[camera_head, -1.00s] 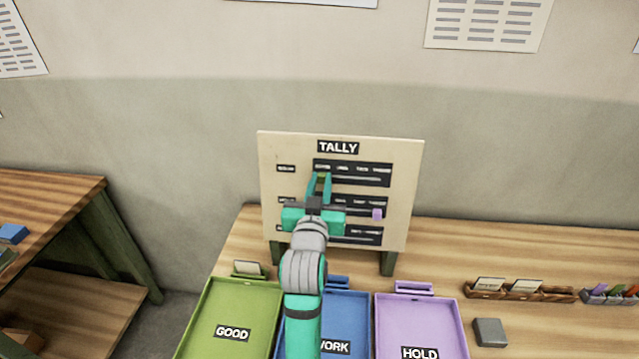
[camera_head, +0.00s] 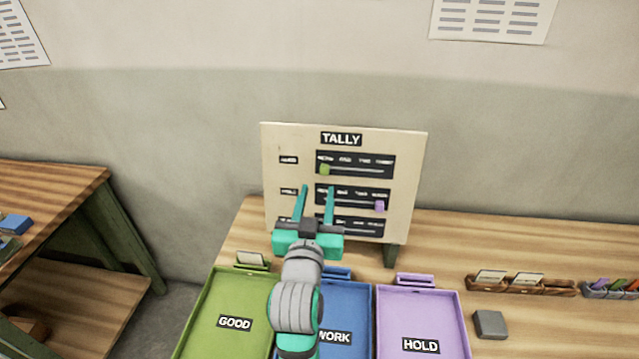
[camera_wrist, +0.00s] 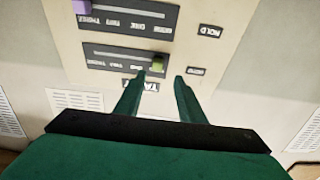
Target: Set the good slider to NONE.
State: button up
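The wooden TALLY board (camera_head: 270,170) stands upright at the back of the table, with three slider rows. The top row's green knob (camera_head: 325,169) is at the left end of its track, under the leftmost mark; that small lettering is hard to read. The green knob also shows in the wrist view (camera_wrist: 158,65), which sees the board upside down. The purple knob (camera_head: 379,206) is at the right end of the middle row. My gripper (camera_head: 317,190) is open and empty, in front of the board and apart from the green knob. My arm partly hides the bottom row.
Green GOOD (camera_head: 235,295), blue WORK (camera_head: 345,310) and purple HOLD (camera_head: 420,310) trays lie in front of the board. A grey block (camera_head: 490,324) and a wooden card rack (camera_head: 515,287) are to the right. Another table (camera_head: 60,185) stands at left.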

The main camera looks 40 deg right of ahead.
jog(key=shift+v, duration=1.25)
